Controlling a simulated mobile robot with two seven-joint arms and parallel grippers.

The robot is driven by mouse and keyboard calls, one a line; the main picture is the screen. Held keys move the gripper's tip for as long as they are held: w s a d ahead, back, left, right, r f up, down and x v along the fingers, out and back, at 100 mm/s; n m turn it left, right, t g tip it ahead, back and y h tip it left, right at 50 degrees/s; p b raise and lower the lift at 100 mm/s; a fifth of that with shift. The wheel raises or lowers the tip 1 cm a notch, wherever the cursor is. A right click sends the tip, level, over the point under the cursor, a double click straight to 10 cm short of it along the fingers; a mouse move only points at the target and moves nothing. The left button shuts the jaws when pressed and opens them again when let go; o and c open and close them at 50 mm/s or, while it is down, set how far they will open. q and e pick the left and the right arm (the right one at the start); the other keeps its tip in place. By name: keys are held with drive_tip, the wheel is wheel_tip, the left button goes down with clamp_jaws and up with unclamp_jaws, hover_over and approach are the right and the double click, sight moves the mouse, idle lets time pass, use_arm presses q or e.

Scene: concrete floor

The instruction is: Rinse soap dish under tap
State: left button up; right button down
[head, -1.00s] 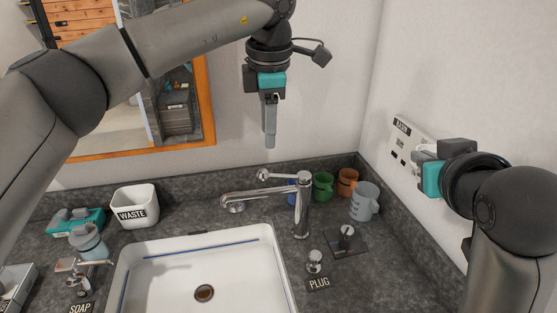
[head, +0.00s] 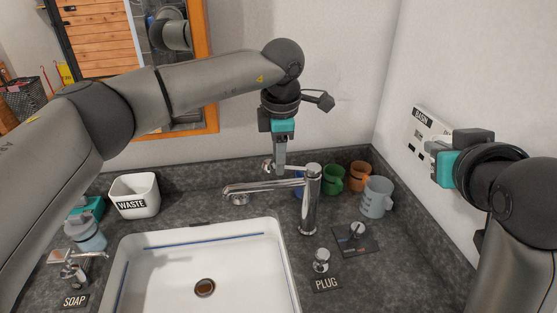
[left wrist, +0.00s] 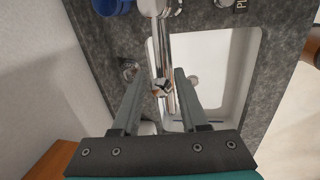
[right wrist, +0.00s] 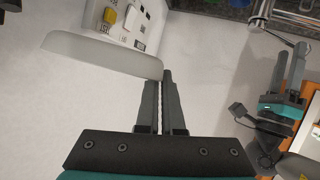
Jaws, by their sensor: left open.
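The chrome tap (head: 310,200) stands behind the white basin (head: 290,262), its spout reaching left over the basin; I see no water running. My right gripper (right wrist: 167,76) is shut on the edge of a pale, frosted oval dish (right wrist: 100,55), apparently the soap dish. In the head view my right gripper (head: 432,148) is near the right wall; the dish is not clear there.
The plug knob (head: 321,260) is in front. A waste bin (head: 134,196) and soap dispenser (head: 76,268) are left. A switch panel (head: 430,128) is on the right wall.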

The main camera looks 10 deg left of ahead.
use_arm(q)
drive_tip(key=shift+w+f, duration=0.2)
drive_tip(key=shift+f, duration=0.75)
clamp_jaws()
drive_tip(key=shift+a, duration=0.2)
idle(0.6)
